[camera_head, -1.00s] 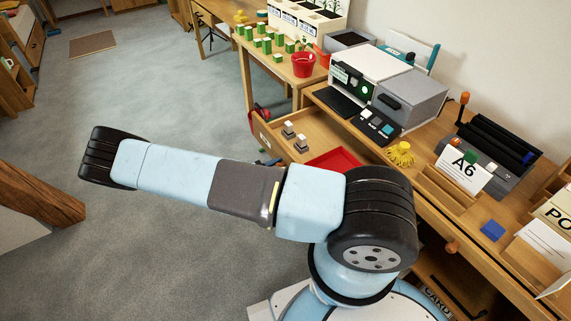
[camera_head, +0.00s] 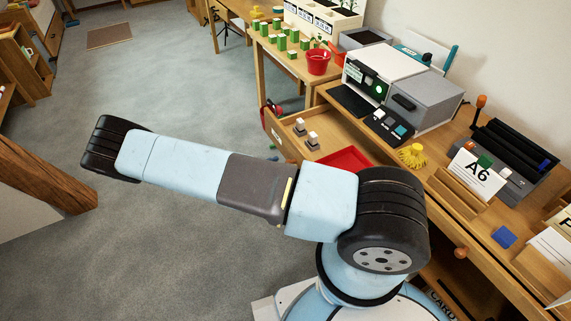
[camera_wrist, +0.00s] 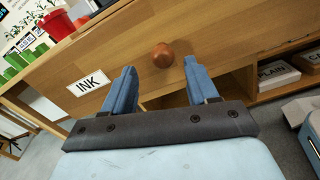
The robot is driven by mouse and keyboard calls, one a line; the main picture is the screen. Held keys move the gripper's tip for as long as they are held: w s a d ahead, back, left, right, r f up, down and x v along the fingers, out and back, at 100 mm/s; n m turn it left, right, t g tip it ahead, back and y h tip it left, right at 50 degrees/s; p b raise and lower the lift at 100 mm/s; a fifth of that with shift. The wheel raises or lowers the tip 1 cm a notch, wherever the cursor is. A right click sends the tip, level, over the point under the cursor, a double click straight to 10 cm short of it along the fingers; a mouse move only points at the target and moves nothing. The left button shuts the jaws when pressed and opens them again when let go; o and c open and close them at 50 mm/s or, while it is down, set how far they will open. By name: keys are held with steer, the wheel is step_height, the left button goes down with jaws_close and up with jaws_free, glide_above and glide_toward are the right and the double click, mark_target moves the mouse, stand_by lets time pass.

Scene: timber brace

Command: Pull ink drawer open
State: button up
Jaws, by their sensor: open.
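In the wrist view, a wooden front bears a white INK label (camera_wrist: 90,82). A round wooden knob (camera_wrist: 162,55) sits right of the label. My gripper (camera_wrist: 160,70) has its two blue fingers spread, one on each side of the knob in the picture. Nothing is between them that I can see gripped; contact with the knob cannot be told. In the head view my gripper is hidden and only my arm shows. There, an open drawer (camera_head: 292,142) holds two small stamps and a red tray (camera_head: 345,159); whether it is the INK drawer is unclear.
A bench carries a printer (camera_head: 385,72), a keypad (camera_head: 388,127), a yellow object (camera_head: 412,155) and an A6 card (camera_head: 476,172). Another knob (camera_head: 460,253) is on the bench front. In the wrist view, a PLAIN box (camera_wrist: 278,72) sits right.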

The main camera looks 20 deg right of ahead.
steer(key=s+a, duration=0.1)
steer(key=a, duration=0.7)
steer(key=shift+s+a, duration=0.15)
steer(key=shift+s, duration=0.05)
steer(key=s+d+r+m+g+y, duration=0.15)
steer(key=r+m+y, duration=0.25)
steer(key=r, duration=0.8)
steer(key=d+r+m+g+y, duration=0.2)
steer(key=d+r+m+y, duration=0.15)
steer(key=r, duration=0.75)
steer(key=s+d+r+m+g+y, duration=0.15)
steer(key=r+m+y, duration=0.3)
steer(key=r, duration=0.75)
steer(key=s+d+r+m+t+y, duration=0.2)
steer(key=s+d+r+t, duration=0.1)
steer(key=s+r, duration=0.6)
steer(key=s+d+r+m+t+y, duration=0.3)
steer(key=s+d+r+t, duration=0.1)
steer(key=s+r, duration=0.6)
steer(key=shift+s+r+y, duration=0.15)
steer(key=shift+r+y, duration=0.15)
steer(key=shift+r, duration=0.1)
